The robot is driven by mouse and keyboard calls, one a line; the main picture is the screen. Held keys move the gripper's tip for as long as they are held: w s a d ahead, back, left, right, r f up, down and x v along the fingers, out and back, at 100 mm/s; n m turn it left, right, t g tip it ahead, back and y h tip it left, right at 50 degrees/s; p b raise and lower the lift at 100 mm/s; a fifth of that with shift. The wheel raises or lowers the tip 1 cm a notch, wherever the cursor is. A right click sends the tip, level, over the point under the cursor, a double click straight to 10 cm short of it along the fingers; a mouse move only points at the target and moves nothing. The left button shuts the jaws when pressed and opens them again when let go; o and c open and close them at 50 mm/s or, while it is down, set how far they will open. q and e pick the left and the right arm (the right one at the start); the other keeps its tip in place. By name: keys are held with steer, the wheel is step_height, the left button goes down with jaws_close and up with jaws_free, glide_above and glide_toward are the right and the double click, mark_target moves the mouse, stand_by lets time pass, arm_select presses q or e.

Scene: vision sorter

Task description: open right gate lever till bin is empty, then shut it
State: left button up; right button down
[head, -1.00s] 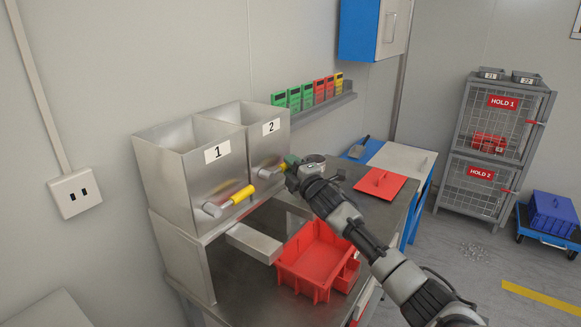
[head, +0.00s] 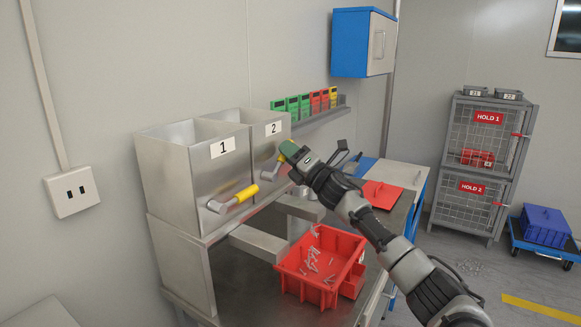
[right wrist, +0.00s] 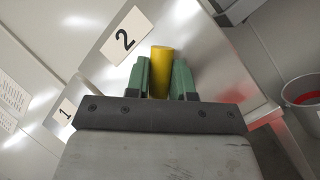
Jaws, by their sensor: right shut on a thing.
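The steel hopper bin marked 2 (head: 259,149) stands on the bench, right of bin 1 (head: 222,172). Its lever (head: 279,160) has a yellow grip and slants upward. My right gripper (head: 288,150) is shut on this lever; in the right wrist view the yellow grip (right wrist: 159,72) stands between the green fingers. A red crate (head: 347,240) sits below the bin 2 chute (head: 299,206). Small metal parts (head: 317,264) lie in the crate, and some seem to be falling from the chute. The inside of bin 2 is hidden. My left gripper is out of view.
Bin 1's yellow lever (head: 233,198) sits just left of bin 2's lever. A red lid (head: 382,194) lies on the bench to the right. Coloured cards stand on a wall rail (head: 320,116). Caged hold shelves (head: 483,150) and a blue crate (head: 545,226) are farther right.

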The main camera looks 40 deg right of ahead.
steer(key=shift+s+a+r+n+y+b, duration=0.15)
steer(key=shift+n+y+b, duration=0.15)
steer(key=shift+n, duration=0.2)
steer(key=shift+w+a+n+y+b, duration=0.1)
steer(key=shift+a+n+y+b, duration=0.05)
steer(key=shift+n+y, duration=0.3)
steer(key=shift+s+a+r+n+y+b, duration=0.15)
steer(key=shift+a+r+n+y+b, duration=0.15)
steer(key=shift+n, duration=0.55)
steer(key=shift+r+g, duration=0.1)
steer(key=shift+g, duration=0.2)
steer(key=c, duration=1)
jaws_free()
steer(key=shift+o, duration=0.2)
steer(key=b+v, duration=0.1)
steer(key=v, duration=0.2)
steer(key=b+v, duration=0.1)
steer(key=v, duration=0.2)
steer(key=b+v, duration=0.1)
steer(key=v, duration=0.2)
steer(key=shift+f+b, duration=0.35)
steer(key=shift+v, duration=0.85)
steer(key=shift+r, duration=0.2)
